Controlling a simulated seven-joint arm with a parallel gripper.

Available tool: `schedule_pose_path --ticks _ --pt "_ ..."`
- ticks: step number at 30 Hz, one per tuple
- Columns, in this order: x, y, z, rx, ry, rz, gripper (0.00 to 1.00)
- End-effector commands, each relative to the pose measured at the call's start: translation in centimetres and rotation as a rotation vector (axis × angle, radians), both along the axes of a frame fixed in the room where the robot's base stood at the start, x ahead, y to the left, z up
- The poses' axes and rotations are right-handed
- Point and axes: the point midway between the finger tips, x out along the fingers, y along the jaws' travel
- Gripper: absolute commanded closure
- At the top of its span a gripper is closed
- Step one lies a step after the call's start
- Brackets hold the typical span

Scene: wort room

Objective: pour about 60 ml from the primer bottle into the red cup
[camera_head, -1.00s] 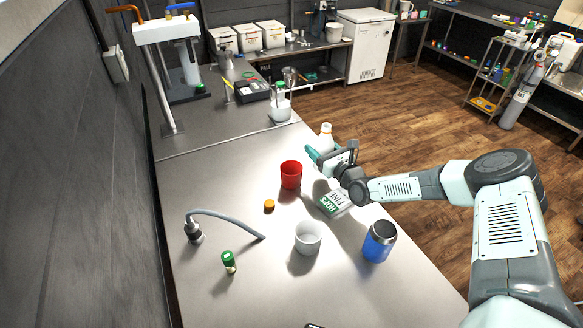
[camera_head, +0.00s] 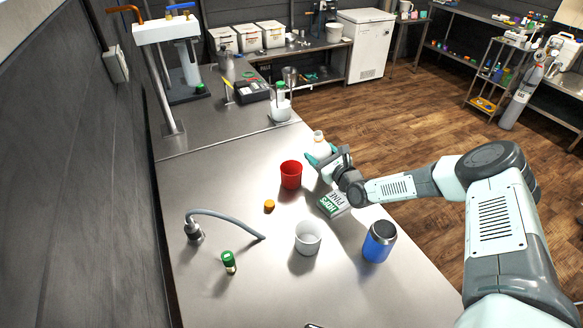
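The red cup (camera_head: 291,175) stands upright on the steel bench, left of my gripper. My gripper (camera_head: 321,155) is shut on a pale, open-topped bottle (camera_head: 320,145), which I take to be the primer bottle; no label on it can be read. The bottle's neck shows above the teal fingers, and its lower part is hidden by the gripper. It is behind and to the right of the cup, apart from it. Its exact tilt is hard to tell, and no stream shows. The cup's contents cannot be made out.
A HOPS PINE box (camera_head: 334,205) is below my gripper. A white cup (camera_head: 308,238), blue canister (camera_head: 379,242), green-capped vial (camera_head: 229,262) and bent tap (camera_head: 228,217) are nearer. The bench behind the cup is clear.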

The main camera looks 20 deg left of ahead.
Motion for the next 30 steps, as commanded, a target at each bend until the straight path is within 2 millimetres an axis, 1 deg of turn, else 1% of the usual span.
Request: schedule_pose_path --ticks 11,19,21,26,30 --pt "-0.3 0.4 -0.1 -0.2 -0.143 0.002 0.74" --pt "-0.5 0.8 1.3 -0.338 -0.24 0.002 0.74" --pt "-0.5 0.6 0.4 -0.374 -0.261 0.003 0.74" --pt "-0.2 0.4 -0.9 -0.453 -0.32 0.002 0.74" --pt "0.1 0.0 -0.1 -0.523 -0.372 0.001 0.74"
